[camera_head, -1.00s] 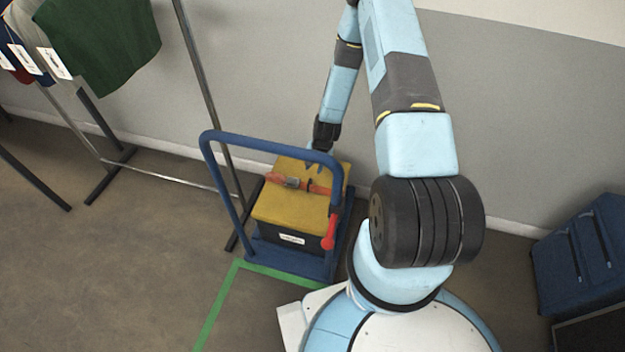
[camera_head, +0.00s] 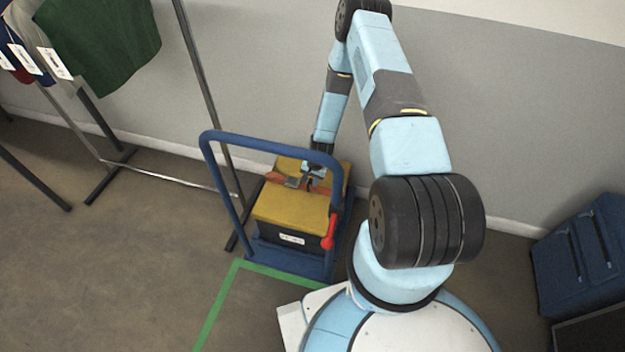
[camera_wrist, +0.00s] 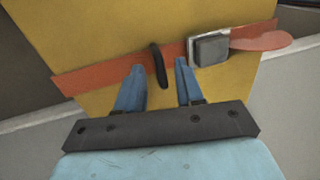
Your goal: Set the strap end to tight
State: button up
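An orange strap (camera_wrist: 100,78) lies across the top of a yellow-lidded case (camera_head: 290,210). In the wrist view it runs through a dark loop (camera_wrist: 159,65) and a grey metal buckle (camera_wrist: 208,48). The strap end (camera_wrist: 262,38) is a rounded orange tongue sticking out to the right of the buckle. My gripper (camera_wrist: 158,68) is open, its two blue fingers apart at the strap, with the dark loop between the tips. The strap end is outside the fingers, to their right. In the head view my gripper (camera_head: 312,180) partly hides the strap and buckle.
The case stands on a blue trolley (camera_head: 300,258) with a blue push handle (camera_head: 268,144) arching in front. A red lever (camera_head: 329,232) is at its right. A clothes rack (camera_head: 190,60) stands left; the wall is behind.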

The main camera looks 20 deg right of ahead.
grip_shut()
dwell(1.4)
